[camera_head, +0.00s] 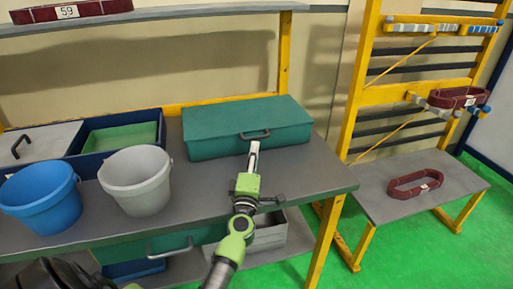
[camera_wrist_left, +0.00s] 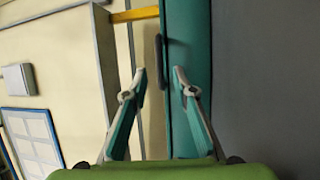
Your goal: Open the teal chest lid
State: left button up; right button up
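The teal chest (camera_head: 225,125) stands on the grey workbench (camera_head: 215,192) at the back, with its lid closed. A dark handle (camera_head: 256,134) sits at the front edge of the lid. My left gripper (camera_head: 254,147) is just in front of the handle, pointing at it. In the left wrist view the two fingers (camera_wrist_left: 160,78) are apart with nothing between them. In that turned view the handle (camera_wrist_left: 159,47) lies ahead of the gap and the chest (camera_wrist_left: 190,35) runs upright. I cannot tell whether a fingertip touches the chest. My right gripper does not show.
A blue bucket (camera_head: 40,200) and a grey bucket (camera_head: 136,182) stand left of the chest. A blue tray with a green insert (camera_head: 120,138) lies behind them. A shelf (camera_head: 150,18) runs above the bench. A side bench (camera_head: 440,200) holds a dark red coil (camera_head: 415,184).

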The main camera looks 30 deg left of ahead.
aim_at(257, 138)
pick_arm(q)
jog(key=x, duration=0.6)
jog(key=shift+w+a+f, duration=0.1)
jog(key=shift+w, duration=0.15)
jog(key=shift+w+a+r, duration=0.15)
jog(key=shift+w+r, duration=0.05)
jog(key=shift+w, duration=0.1)
grip_shut()
